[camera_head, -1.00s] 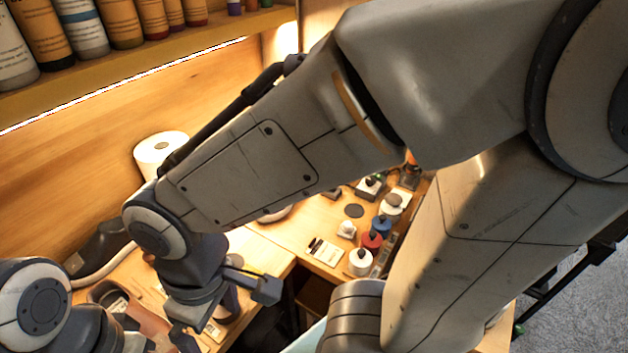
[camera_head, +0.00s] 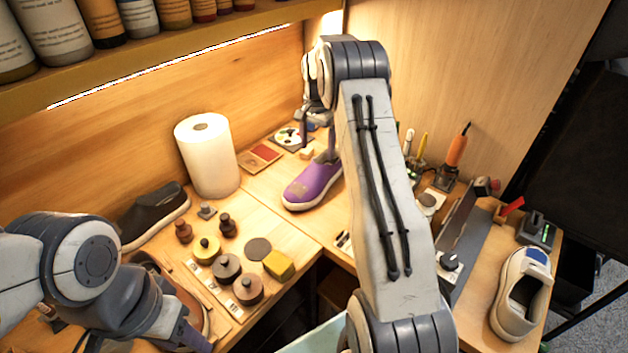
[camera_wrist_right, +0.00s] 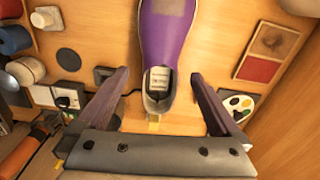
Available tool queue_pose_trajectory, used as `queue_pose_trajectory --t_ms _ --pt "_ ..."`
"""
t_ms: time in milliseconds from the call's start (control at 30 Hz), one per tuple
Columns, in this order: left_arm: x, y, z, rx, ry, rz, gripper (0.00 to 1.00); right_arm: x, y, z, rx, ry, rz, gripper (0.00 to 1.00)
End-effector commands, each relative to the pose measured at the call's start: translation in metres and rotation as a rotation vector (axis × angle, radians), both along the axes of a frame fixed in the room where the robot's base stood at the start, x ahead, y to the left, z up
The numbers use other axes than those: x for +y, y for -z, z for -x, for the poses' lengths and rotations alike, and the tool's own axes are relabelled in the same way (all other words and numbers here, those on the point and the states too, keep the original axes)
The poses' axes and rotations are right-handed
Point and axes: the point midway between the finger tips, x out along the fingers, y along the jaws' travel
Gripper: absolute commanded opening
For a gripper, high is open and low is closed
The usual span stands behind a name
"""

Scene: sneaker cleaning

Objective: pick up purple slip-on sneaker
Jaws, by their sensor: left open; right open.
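The purple slip-on sneaker (camera_head: 312,184) with a white sole stands on the wooden bench in the head view, its toe towards the lower left. In the right wrist view the purple sneaker (camera_wrist_right: 166,40) has its heel and opening towards me. My right gripper (camera_wrist_right: 158,92) is open and empty, its fingers on either side of the heel with gaps. In the head view my right gripper (camera_head: 319,134) is at the sneaker's heel end, partly hidden by my arm. My left gripper (camera_head: 142,342) is open at the lower left, partly cut off by the frame.
A paper towel roll (camera_head: 208,158) and a dark shoe (camera_head: 154,214) stand at the left. Several small jars and a yellow block (camera_head: 278,265) sit in front. A palette (camera_head: 290,136) lies near the heel. A white shoe (camera_head: 522,290) stands at the right.

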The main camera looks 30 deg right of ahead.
Motion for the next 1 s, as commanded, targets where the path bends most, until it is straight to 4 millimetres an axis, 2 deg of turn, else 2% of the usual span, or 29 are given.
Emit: queue_pose_trajectory --t_ms 200,433,700,1000 --pt "0.000 -0.004 0.000 0.000 0.000 0.000 0.50 0.000 0.033 0.000 0.004 0.000 -0.002 1.00" --pt "0.000 -0.009 0.000 0.000 0.000 0.000 0.50 0.001 0.051 -0.001 0.003 -0.002 -0.001 1.00" --pt "0.000 -0.019 0.000 0.000 0.000 0.000 0.50 -0.001 0.089 -0.002 0.002 -0.003 -0.001 1.00" --pt "0.000 -0.018 0.000 0.000 0.000 0.000 0.50 -0.001 0.095 -0.003 -0.001 -0.003 0.000 1.00"
